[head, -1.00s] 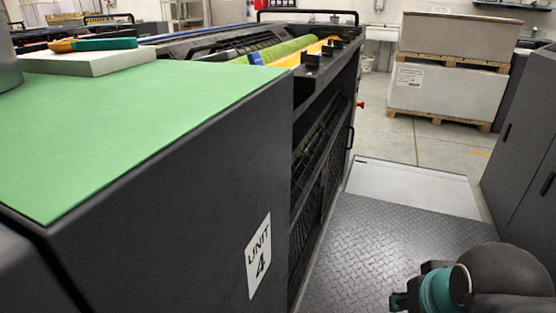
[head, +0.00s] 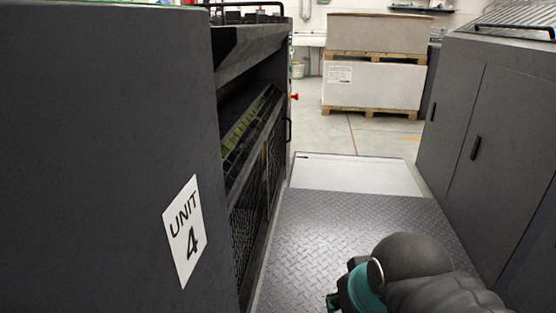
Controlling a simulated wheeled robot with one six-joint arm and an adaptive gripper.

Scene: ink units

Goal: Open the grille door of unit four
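The unit four cabinet stands at the left in the head view, with a white "UNIT 4" label (head: 186,231) on its dark end panel. Beyond it, the grille door (head: 247,215) shows edge-on along the side of the unit. Its dark mesh appears closed, as far as this steep angle shows. A dark handle (head: 288,131) stands out at the far end of that side. My arm is at the bottom right, with a dark grey link and a teal band, over the walkway and apart from the door. My gripper's fingers cannot be made out.
A diamond-plate walkway (head: 340,240) runs ahead between the units and is clear. A pale flat panel (head: 357,173) lies at its far end. Dark cabinets (head: 482,160) with handles line the right side. Boxes on pallets (head: 372,87) stand at the back.

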